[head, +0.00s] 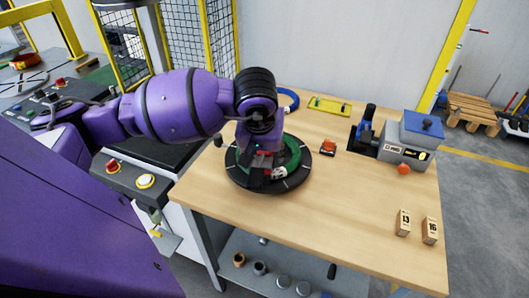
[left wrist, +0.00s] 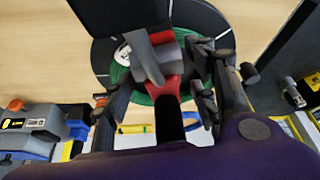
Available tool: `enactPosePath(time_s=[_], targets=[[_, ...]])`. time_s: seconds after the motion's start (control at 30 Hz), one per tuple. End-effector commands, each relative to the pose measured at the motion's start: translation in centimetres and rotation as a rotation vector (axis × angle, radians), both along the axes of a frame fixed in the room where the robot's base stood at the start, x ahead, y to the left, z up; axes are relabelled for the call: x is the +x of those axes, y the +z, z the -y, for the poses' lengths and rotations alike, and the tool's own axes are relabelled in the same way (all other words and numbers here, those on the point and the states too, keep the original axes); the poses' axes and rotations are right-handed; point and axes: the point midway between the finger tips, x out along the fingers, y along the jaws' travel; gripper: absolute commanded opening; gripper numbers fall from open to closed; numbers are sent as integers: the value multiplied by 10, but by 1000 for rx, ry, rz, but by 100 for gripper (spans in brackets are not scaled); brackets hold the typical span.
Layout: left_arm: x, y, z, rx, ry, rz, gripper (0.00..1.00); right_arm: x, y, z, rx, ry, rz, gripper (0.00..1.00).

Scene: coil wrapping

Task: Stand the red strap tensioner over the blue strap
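The red strap tensioner (left wrist: 168,86) has a red body, grey metal parts and a black handle. It sits between the fingers of my left gripper (left wrist: 160,92), which look closed on it, above the green coil (left wrist: 144,92). In the head view the green coil (head: 292,153) lies on a black round turntable (head: 240,177); my left gripper (head: 264,158) is low over it, with red bits of the tensioner (head: 266,153) showing. A blue loop (head: 294,95) lies at the table's back, partly behind my arm. I cannot make out blue strap on the coil. My right gripper is out of view.
A small orange-red item (head: 328,147) lies right of the turntable. Behind are a yellow tray (head: 330,106) and a grey-blue machine (head: 404,139). Two numbered wooden blocks (head: 403,222) (head: 430,231) stand at the front right. The table's (head: 330,215) front middle is clear.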

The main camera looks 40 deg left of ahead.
Motion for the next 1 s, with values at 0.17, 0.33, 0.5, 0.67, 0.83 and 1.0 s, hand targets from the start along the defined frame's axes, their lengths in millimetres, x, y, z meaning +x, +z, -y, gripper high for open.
enactPosePath(time_s=[0.17, 0.33, 0.5, 0.67, 0.83, 1.0], targets=[[0, 3, 0, -1, 1, 1, 53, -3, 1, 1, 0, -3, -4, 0], [-1, 23, 1, 1, -1, 7, 53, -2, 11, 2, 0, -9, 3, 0], [-14, 55, 7, 3, -2, 5, 53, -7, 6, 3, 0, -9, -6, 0], [-26, 88, 13, 2, -1, 6, 53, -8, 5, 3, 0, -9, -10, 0], [-36, 112, 18, 1, 0, 2, 53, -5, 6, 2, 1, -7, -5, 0], [-41, 122, 20, -2, 1, 0, 53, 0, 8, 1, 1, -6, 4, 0]])
